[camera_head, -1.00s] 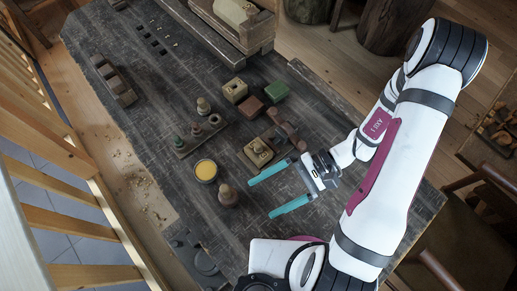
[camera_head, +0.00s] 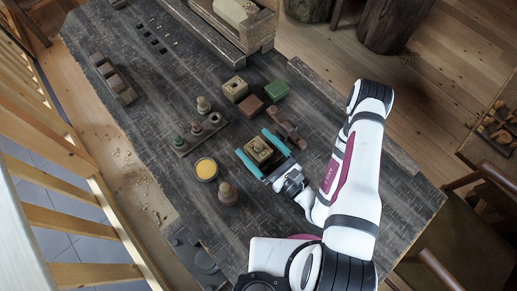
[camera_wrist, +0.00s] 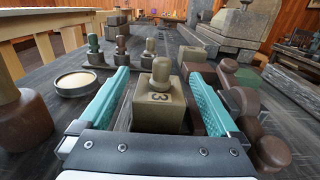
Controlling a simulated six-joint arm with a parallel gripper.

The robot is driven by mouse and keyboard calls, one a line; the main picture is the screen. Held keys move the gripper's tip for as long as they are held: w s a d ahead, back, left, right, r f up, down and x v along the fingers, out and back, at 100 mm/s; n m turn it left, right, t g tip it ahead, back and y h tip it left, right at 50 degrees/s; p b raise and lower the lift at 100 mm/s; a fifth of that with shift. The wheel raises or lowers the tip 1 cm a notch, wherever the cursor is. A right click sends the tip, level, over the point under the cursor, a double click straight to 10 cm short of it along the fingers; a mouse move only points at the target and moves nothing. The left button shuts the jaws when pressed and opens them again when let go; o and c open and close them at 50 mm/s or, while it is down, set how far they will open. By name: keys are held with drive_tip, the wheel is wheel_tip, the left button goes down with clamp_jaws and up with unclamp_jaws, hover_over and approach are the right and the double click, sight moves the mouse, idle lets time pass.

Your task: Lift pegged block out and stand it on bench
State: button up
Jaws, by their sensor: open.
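The pegged block (camera_head: 260,152) is a tan-olive cube with a rounded peg on top, standing upright on the dark bench (camera_head: 320,110). In the wrist view the pegged block (camera_wrist: 159,103) shows a dark 3 on its top face, and its lower part is partly hidden by my gripper's body. My gripper (camera_head: 252,141) is open, with one teal finger on each side of the block. In the wrist view the fingers of my gripper (camera_wrist: 157,74) reach along both sides, with gaps visible beside the block.
A dark brown jointed wooden piece (camera_head: 286,128) lies close outside the right finger. A yellow-filled dish (camera_head: 206,170), a brown spool (camera_head: 228,194) and a rack with several spools (camera_head: 200,135) are left. Tan (camera_head: 235,90), red-brown (camera_head: 250,106) and green (camera_head: 277,90) blocks sit behind.

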drive_tip(key=shift+w+a, duration=0.25)
drive_tip(key=c, duration=1.4)
drive_tip(key=shift+c, duration=0.2)
